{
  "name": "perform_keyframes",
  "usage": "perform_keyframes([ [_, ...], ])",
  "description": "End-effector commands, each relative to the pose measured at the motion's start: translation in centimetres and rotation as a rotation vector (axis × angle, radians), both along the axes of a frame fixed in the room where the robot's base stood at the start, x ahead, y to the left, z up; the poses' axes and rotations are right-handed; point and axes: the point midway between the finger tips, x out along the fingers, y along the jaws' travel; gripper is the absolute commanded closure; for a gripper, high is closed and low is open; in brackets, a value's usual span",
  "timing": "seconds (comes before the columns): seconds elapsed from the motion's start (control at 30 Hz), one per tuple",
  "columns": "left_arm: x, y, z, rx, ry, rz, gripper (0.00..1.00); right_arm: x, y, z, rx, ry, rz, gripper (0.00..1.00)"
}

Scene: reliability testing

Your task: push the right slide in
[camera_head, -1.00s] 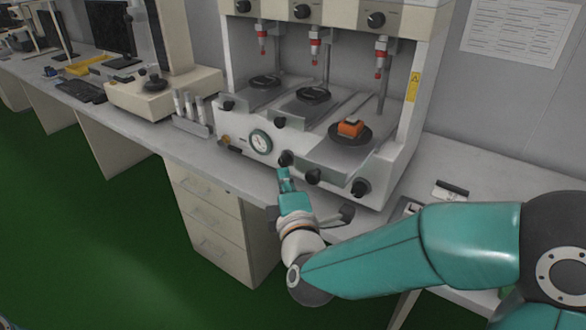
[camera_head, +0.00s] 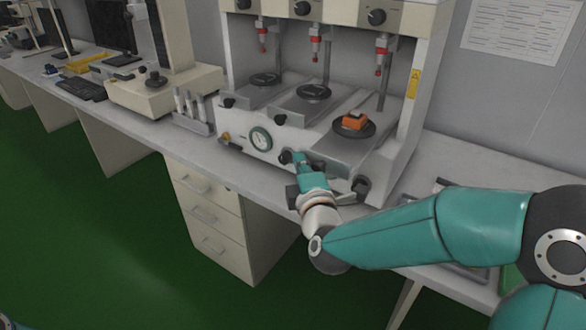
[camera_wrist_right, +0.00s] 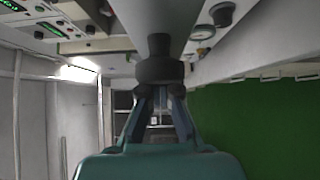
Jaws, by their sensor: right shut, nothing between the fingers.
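The right slide (camera_head: 347,150) is the rightmost grey tray of the white three-bay tester. A black disc (camera_head: 368,132) with an orange block (camera_head: 354,121) sits on it. My right gripper (camera_head: 304,160) is shut and empty, just in front of the slide's front end, hiding its front knob in the head view. In the right wrist view, the closed fingertips (camera_wrist_right: 160,92) line up with a black knob (camera_wrist_right: 160,70) on a grey bar and look very close to or against it; contact is not certain. My left gripper is not in view.
The middle slide (camera_head: 290,104) and left slide (camera_head: 244,91) hold black discs. A round gauge (camera_head: 260,138) and black knobs are on the tester's front. A test-tube rack (camera_head: 194,123) stands to its left. Right of the tester is open bench with small items.

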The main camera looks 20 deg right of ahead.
Motion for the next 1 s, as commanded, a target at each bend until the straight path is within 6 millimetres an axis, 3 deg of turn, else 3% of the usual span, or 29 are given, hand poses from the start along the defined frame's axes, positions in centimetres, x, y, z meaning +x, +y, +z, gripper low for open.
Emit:
perform_keyframes([
  [0.5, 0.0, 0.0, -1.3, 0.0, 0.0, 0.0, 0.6, 6.4, -8.4, -0.2, -0.001, -0.001, -0.006, 1.0],
  [0.7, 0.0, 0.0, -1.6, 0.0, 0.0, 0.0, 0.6, 7.7, -10.0, 0.0, -0.001, -0.002, -0.003, 1.0],
  [1.0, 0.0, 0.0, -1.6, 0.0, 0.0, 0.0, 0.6, 8.1, -10.6, 0.1, 0.001, -0.004, -0.007, 1.0],
])
